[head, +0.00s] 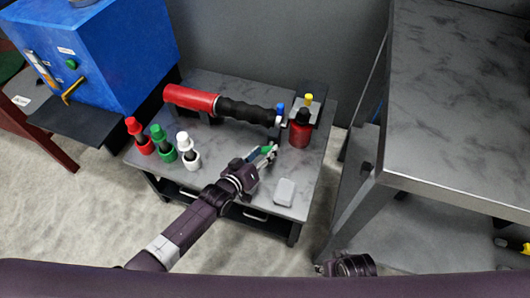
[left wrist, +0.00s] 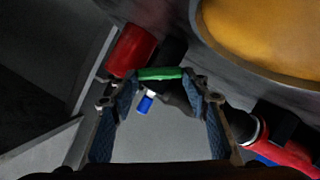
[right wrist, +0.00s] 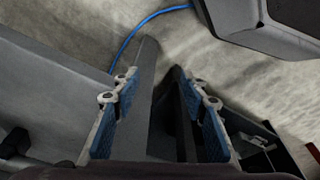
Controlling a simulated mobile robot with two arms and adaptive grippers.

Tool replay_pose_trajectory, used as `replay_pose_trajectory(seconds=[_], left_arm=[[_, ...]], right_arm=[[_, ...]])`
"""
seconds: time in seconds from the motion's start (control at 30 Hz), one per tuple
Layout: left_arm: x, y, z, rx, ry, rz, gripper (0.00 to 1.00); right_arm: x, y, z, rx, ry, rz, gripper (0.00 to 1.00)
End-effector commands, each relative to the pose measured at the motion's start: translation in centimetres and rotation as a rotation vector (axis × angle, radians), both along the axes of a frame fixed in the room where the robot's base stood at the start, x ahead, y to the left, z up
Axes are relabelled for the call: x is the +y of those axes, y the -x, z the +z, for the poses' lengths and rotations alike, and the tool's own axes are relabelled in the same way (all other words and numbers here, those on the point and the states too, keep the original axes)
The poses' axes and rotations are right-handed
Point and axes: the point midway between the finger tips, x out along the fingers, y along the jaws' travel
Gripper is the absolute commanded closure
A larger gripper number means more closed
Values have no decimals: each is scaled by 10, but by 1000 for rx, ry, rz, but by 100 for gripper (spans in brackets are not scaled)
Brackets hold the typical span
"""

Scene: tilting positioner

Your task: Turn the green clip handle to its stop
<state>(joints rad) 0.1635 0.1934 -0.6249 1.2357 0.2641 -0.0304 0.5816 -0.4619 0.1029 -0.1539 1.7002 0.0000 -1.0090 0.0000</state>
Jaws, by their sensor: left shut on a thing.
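The green clip handle (head: 267,149) shows as a small green piece at my left gripper's fingertips in the head view. In the left wrist view it is a short green bar (left wrist: 160,74) spanning the gap between the fingertips. My left gripper (head: 268,154) is shut on it, above the grey table and in front of the red and black cylinder. The fingers hide part of the clip. My right gripper (right wrist: 162,88) is open and empty in the right wrist view. In the head view it is low at the right, away from the table.
A red and black cylinder (head: 190,98) lies along the back of the grey table (head: 225,88). A red jar (head: 299,135) stands right of the clip. Red, green and white bottles (head: 187,150) stand at left. A white box (head: 285,191) lies in front. A taller table (head: 450,90) is at right.

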Motion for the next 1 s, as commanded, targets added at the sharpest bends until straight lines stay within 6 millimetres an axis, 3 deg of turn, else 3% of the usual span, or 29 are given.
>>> replay_pose_trajectory(seconds=[0.3, 0.67, 0.7, 0.87, 1.0], left_arm=[[2, 0, -2, 23, 66, 0, 81], [2, 0, -1, 24, 70, 1, 81], [2, 0, -1, 24, 70, 1, 56], [1, 0, -1, 24, 70, 0, 39], [1, 0, -1, 23, 70, 0, 39]], right_arm=[[0, -6, 16, -8, 0, -2, 60], [0, -6, 18, -8, 0, -2, 60], [0, -6, 18, -8, 0, -2, 60], [1, -6, 18, -8, -1, -2, 60], [1, -6, 18, -8, -1, -2, 60]])
